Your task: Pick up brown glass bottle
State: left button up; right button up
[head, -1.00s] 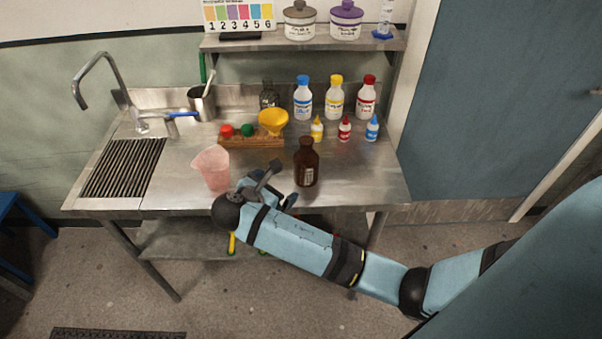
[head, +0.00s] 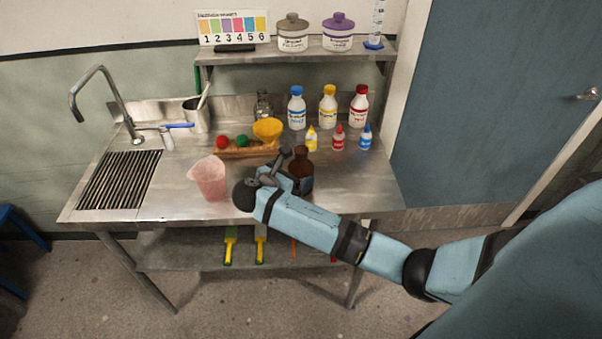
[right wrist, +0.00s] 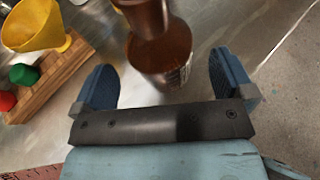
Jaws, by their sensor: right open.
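The brown glass bottle (head: 301,164) stands upright on the steel bench near its front edge. In the head view my right gripper (head: 291,170) is right beside it and hides part of its lower body. In the right wrist view the bottle (right wrist: 160,48) rises between and a little beyond the two blue fingertips of my right gripper (right wrist: 168,78). The fingers are spread wide, with a gap on each side of the bottle. The bottle's pale label shows on its right side. My left gripper is not in view.
A pink beaker (head: 209,178) stands close to the left of my right gripper. A wooden rack (head: 236,152) with a yellow funnel (head: 268,129) lies behind. Several small dropper bottles and larger capped bottles stand at the back right. The bench's right front is clear.

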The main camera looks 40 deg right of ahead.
aim_at(293, 173)
jog(key=x, duration=0.4)
jog(key=shift+r, duration=0.3)
jog(key=c, duration=1.2)
